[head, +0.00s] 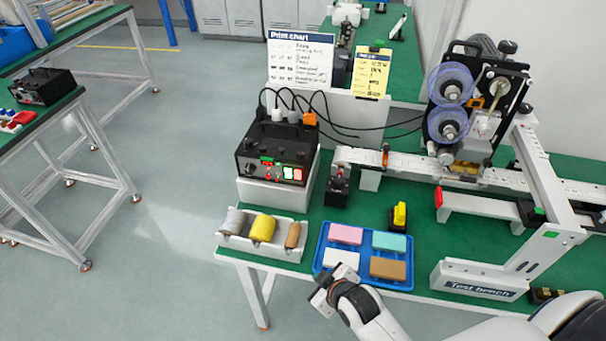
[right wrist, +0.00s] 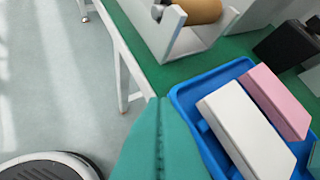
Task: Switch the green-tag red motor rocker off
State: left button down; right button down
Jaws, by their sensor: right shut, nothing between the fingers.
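The black control box (head: 278,150) stands on a white stand on the green bench, cables rising from its top. Its front panel has a lit green patch (head: 288,173) and a red one beside it (head: 298,174), with small green and red marks to their left. Which is the green-tag red motor rocker, and its position, is too small to tell. My right gripper (head: 322,294) is at the bench's front edge, by the blue tray's near left corner, well away from the box. Its teal fingers (right wrist: 160,105) are shut and empty in the right wrist view. My left gripper is not in view.
The blue tray (head: 320,262) holds several coloured blocks. A white holder (head: 222,240) with rolls stands left of it. A small black device (head: 338,185) and a yellow-topped switch (head: 399,215) stand behind the tray. The printing machine (head: 480,95) and conveyor occupy the right.

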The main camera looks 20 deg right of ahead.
aim_at(297, 175)
jog(key=w+r+n+t, duration=0.1)
jog(key=w+r, duration=0.1)
jog(key=w+a+r+n+t, duration=0.1)
jog(key=w+r+t, duration=0.1)
jog(key=w, duration=0.1)
jog(key=w+r+n+t+y, duration=0.1)
jog(key=w, duration=0.2)
jog(key=shift+a+r+t, duration=0.2)
jog(key=shift+r+t, duration=0.2)
jog(key=w+r+n+t, duration=0.2)
jog(key=w+a+r+n+t+y, duration=0.1)
jog(key=w+r, duration=0.1)
jog(key=w, duration=0.1)
jog(key=shift+a+n+t, duration=0.1)
jog(key=shift+n+t, duration=0.3)
jog(key=shift+w+a+r+t+y, duration=0.1)
jog(key=shift+w+r+t+y, duration=0.05)
jog(key=shift+r+t+y, duration=0.15)
jog(key=shift+w+d+r+b, duration=0.2)
jog(key=shift+w+d+b, duration=0.2)
jog(key=shift+w+d, duration=0.6)
jog(key=shift+w+d+r+b, duration=0.3)
jog(key=shift+w+d, duration=0.35)
jog(key=shift+w, duration=0.75)
jog(key=shift+w+d+r+b, duration=0.15)
jog(key=shift+w+d+b, duration=0.3)
jog(key=shift+w+d, duration=0.55)
jog(key=shift+w+a, duration=0.1)
jog(key=shift+w, duration=0.2)
jog(key=shift+w, duration=0.25)
